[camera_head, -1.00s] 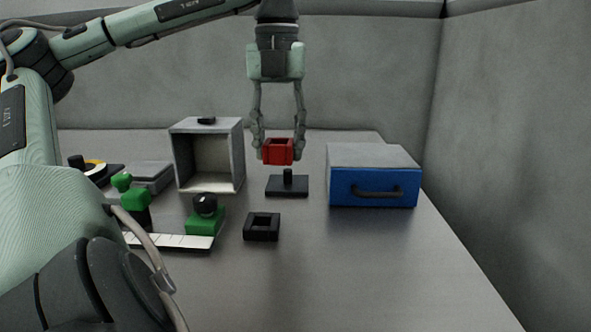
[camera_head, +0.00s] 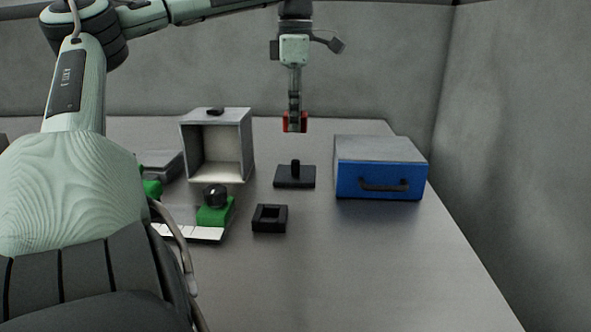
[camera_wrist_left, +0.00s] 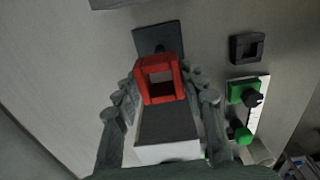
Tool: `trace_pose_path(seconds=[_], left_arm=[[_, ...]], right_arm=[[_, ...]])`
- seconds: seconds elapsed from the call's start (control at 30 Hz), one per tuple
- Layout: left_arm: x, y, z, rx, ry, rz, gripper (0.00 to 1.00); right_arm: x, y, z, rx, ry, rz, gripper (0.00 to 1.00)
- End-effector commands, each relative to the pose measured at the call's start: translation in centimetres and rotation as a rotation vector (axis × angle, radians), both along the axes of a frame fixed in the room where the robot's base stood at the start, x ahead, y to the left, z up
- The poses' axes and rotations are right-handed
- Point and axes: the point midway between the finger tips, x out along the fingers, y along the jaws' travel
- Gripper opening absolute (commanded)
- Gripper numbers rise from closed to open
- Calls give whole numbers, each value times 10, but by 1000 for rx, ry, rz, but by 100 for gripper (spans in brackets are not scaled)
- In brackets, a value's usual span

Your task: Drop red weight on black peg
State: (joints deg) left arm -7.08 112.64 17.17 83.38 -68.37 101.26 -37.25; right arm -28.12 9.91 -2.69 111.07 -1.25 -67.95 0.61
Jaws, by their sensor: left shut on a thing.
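The red weight (camera_head: 304,122) is a square block with a hole through it, also seen in the left wrist view (camera_wrist_left: 161,78). My left gripper (camera_head: 295,122) is shut on it and holds it in the air, turned edge-on to the head camera. The black peg (camera_head: 296,167) stands upright on a flat black base (camera_head: 294,182) on the table. In the head view the weight hangs above the peg, apart from it. In the left wrist view the base (camera_wrist_left: 150,38) shows just beyond the weight, which partly covers it. My right gripper is not in view.
A blue drawer box (camera_head: 380,180) stands right of the peg, and an open grey box (camera_head: 217,151) stands left. A black square ring (camera_head: 269,219) lies in front. A green part with a black knob (camera_head: 215,207) is at the left. The front right table is clear.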

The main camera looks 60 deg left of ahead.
Motion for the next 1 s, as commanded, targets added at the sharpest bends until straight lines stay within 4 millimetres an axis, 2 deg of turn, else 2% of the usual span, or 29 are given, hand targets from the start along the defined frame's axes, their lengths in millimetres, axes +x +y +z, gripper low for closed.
trace_pose_path(seconds=[0.3, 0.47, 0.7, 1.0], left_arm=[[0, 0, -53, -2, 0, -20, 0], [1, 1, -64, -1, 0, -18, 0], [0, 0, -96, -3, 1, -18, 0], [0, 1, -99, 1, -1, -17, 0]], right_arm=[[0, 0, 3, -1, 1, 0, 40], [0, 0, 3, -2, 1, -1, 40], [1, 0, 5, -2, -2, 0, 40], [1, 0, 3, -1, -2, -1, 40]])
